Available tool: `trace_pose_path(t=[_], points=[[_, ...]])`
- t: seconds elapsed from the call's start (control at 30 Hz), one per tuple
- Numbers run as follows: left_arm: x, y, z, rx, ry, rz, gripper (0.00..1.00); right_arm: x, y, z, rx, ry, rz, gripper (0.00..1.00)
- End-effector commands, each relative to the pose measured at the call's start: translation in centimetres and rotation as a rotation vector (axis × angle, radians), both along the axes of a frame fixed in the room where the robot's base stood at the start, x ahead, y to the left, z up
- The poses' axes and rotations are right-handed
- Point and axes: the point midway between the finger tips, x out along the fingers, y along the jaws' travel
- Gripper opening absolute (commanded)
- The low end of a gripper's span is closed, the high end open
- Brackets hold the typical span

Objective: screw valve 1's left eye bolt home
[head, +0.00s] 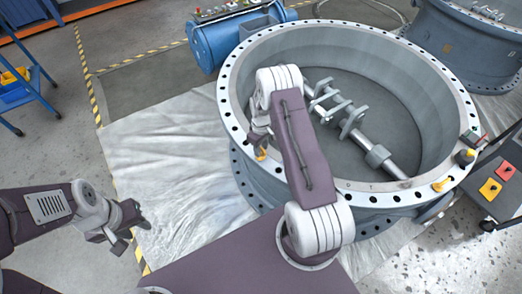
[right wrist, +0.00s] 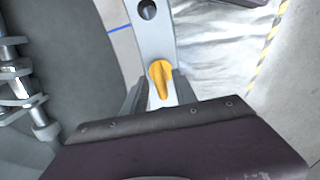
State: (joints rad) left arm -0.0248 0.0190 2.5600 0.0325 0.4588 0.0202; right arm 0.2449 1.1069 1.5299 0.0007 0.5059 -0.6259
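The valve 1 body (head: 232,112) is a large grey ring with a bolt-holed flange, standing on a pale sheet. Its left eye bolt (head: 261,154) is yellow and sits on the flange's left side. In the right wrist view the eye bolt (right wrist: 161,80) stands edge-on between my right gripper's fingers. My right gripper (head: 259,142) is at the eye bolt from above; its fingers (right wrist: 158,95) look apart, with a gap on each side. How far the bolt is threaded in is hidden. My left gripper (head: 142,222) hangs empty, left of the valve; its opening is unclear.
Another yellow eye bolt (head: 442,184) is on the flange's front right, near a yellow-and-black item (head: 465,156). A shaft (head: 382,160) lies inside the ring. A dark cart (head: 500,185) stands at right, a blue machine (head: 222,40) behind, a blue trolley (head: 22,92) at left.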

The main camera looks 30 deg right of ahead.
Motion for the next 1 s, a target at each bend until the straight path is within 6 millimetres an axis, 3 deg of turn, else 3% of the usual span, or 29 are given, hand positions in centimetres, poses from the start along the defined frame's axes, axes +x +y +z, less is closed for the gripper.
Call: trace_pose_path(t=[0.13,0.4,0.43,0.53,0.57,1.0], points=[[0.0,0.0,0.1,0.0,0.0,0.0,0.36,0.0,0.0,-1.6,0.0,0.0,0.0,0.34],[0.0,0.0,0.0,0.0,0.0,0.0,0.36,0.0,0.0,-2.0,-0.001,-0.001,0.0,0.34],[0.0,0.0,0.0,0.0,0.0,0.0,0.36,0.0,0.0,-2.0,-0.001,-0.001,0.0,0.31],[0.0,0.0,0.0,0.0,0.0,0.0,0.36,0.0,0.0,-1.9,0.0,-0.001,0.0,0.03],[0.0,0.0,0.0,0.0,0.0,0.0,0.36,0.0,0.0,-1.9,0.0,-0.001,0.0,0.0],[0.0,0.0,-0.1,0.0,0.0,0.0,0.36,0.1,0.0,-1.9,-0.001,-0.001,-0.064,0.0]])
